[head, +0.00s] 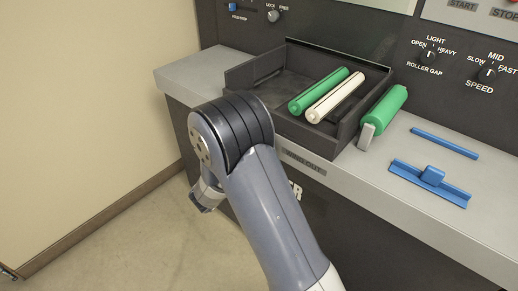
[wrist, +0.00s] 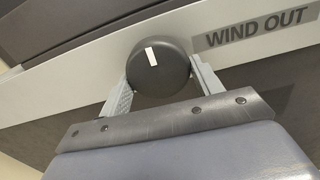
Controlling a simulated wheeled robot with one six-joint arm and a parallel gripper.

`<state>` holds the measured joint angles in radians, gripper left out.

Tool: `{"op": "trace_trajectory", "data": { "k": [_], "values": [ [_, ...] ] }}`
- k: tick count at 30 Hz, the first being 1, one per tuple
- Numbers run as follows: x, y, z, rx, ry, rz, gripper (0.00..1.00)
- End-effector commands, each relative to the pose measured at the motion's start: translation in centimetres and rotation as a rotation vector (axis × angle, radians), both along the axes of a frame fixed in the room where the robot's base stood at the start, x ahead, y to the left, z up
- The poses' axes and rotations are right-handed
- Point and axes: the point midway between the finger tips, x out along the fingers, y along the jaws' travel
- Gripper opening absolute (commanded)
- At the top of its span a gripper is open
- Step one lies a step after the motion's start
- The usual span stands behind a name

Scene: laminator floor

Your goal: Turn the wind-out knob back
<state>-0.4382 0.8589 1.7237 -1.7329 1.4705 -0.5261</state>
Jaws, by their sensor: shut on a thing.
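The wind-out knob (wrist: 158,72) is a dark round knob with a white pointer mark, seen in the wrist view left of the WIND OUT label (wrist: 258,32). The mark sits near the top of its face, tipped slightly left. My gripper (wrist: 160,84) is shut on the knob, with one finger on each side of it. In the head view my arm hides the knob and most of my gripper. The WIND OUT label also shows in the head view (head: 304,162), on the front edge of the counter.
A dark tray (head: 262,66) on the counter holds a green roller (head: 318,90) and a white roller (head: 335,95). Another green roller (head: 388,108) lies right of it. A blue strip (head: 445,143) and a blue handled piece (head: 430,183) lie further right. Floor at left is clear.

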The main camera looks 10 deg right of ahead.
Motion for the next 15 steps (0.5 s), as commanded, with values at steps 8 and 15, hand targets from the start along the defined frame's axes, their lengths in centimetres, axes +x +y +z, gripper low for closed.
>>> {"op": "trace_trajectory", "data": {
  "k": [8, 15],
  "values": [
    [-0.06, -0.01, -0.14, -0.022, 0.036, 0.000, 0.39],
    [-0.07, -0.01, -0.16, -0.024, 0.037, 0.000, 0.39]
  ]
}}
